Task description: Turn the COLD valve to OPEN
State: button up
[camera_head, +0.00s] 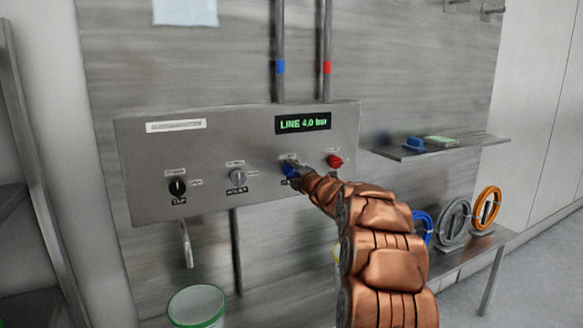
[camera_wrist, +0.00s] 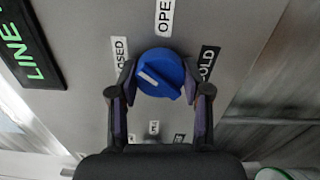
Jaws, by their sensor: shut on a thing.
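The COLD valve is a round blue knob (camera_wrist: 165,66) on a grey panel, in the middle of the wrist view. Its white mark lies left of centre, slanting up toward the CLOSED label (camera_wrist: 120,52). The OPEN label (camera_wrist: 165,16) is above the knob and the COLD label (camera_wrist: 207,62) is to its right. My gripper (camera_wrist: 159,76) is shut on the knob, one finger on each side. In the head view the knob (camera_head: 288,170) is partly hidden by my gripper (camera_head: 294,172).
A red knob (camera_head: 334,161) sits close right of my gripper on the panel (camera_head: 215,150). A silver knob (camera_head: 237,177) and a black knob (camera_head: 177,187) are to the left. A display (camera_head: 303,123) reads LINE 4.0 bar. A shelf (camera_head: 480,142) juts out at right.

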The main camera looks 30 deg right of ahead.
jog(key=m+p, duration=0.1)
jog(key=m, duration=0.1)
jog(key=m+p, duration=0.1)
jog(key=p, duration=0.1)
jog(key=m+p, duration=0.1)
jog(key=m, duration=0.1)
jog(key=shift+r+m, duration=0.25)
jog(key=shift+m, duration=0.05)
jog(key=m+p, duration=0.2)
jog(key=m, duration=0.1)
jog(key=m+p, duration=0.1)
jog(key=p, duration=0.1)
jog(key=shift+f+m, duration=0.25)
jog(key=shift+m, duration=0.05)
jog(key=o, duration=1.2)
jog(key=shift+c, duration=0.2)
jog(key=shift+s+r, duration=0.1)
jog(key=shift+s, duration=0.4)
jog(key=s+a, duration=0.1)
jog(key=s, duration=1)
